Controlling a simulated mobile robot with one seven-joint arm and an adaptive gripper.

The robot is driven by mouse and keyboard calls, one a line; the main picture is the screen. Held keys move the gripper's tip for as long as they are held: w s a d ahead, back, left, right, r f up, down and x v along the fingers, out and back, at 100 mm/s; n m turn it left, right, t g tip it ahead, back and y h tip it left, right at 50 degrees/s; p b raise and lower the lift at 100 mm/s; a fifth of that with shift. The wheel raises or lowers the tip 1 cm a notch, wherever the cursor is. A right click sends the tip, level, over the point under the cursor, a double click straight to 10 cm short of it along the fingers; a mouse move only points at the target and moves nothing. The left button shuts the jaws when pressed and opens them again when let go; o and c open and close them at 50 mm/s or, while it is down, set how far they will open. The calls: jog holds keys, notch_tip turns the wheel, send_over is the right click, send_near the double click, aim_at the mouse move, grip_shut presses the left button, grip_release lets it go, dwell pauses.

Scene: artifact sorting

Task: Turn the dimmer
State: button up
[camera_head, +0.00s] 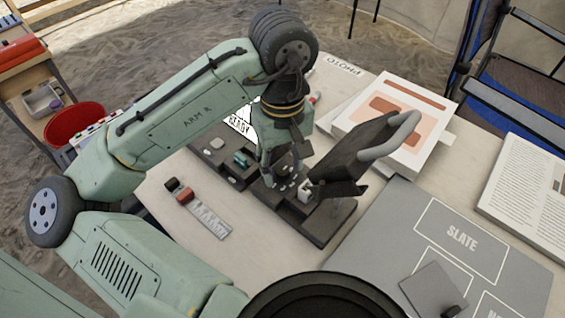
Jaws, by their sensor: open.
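My gripper (283,175) points down over a dark stepped board (325,226) on the table, with its fingers apart. Nothing shows clearly between them. Small white and grey pieces lie on the board close to the fingertips; I cannot tell whether the fingers touch any. A dark tilted panel with a curved grey tube (392,137) stands at the board's right side, just right of my gripper. I cannot make out for certain which part is the dimmer. My gripper and the panel hide part of the board.
A ruler-like strip (208,216) with red and black pieces beside it lies left of the board. A grey mat (385,240) marked SLATE lies right, with an open book (530,190) beyond. A white box (395,110) stands behind the panel. A red bowl (75,122) is far left.

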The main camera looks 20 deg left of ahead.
jog(key=shift+f, duration=0.35)
jog(key=shift+c, duration=0.5)
grip_shut()
